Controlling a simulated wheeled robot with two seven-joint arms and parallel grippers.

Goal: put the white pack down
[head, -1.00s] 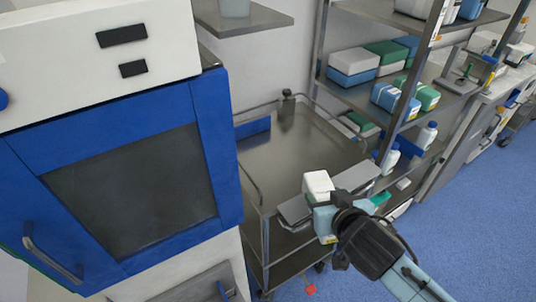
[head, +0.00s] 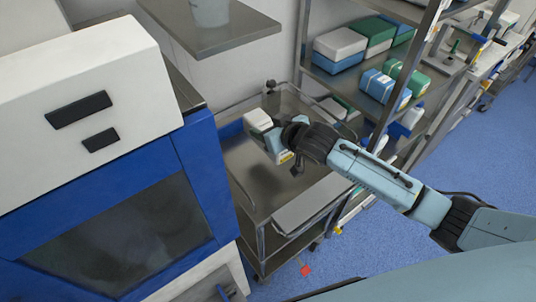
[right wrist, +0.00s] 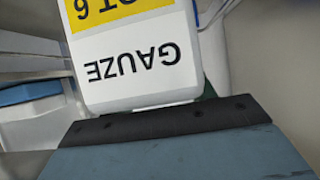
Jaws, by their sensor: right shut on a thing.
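The white pack (head: 257,121) is held by my right gripper (head: 268,133) above the steel cart's top (head: 260,180), toward the cart's back half. In the right wrist view the white pack (right wrist: 135,60) fills the upper middle, with a yellow label and the upside-down word GAUZE. The gripper's dark edge (right wrist: 160,120) lies just below it. My right gripper is shut on the pack; its fingertips are mostly hidden. A soft shadow lies on the cart top below the arm. Whether the pack touches the surface cannot be told. My left gripper is not in view.
A blue and white cabinet (head: 110,210) stands close on the left of the cart. A shelf rack with blue, white and green packs (head: 340,45) stands on the right. A wall shelf (head: 215,30) hangs behind. The cart's front top is bare.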

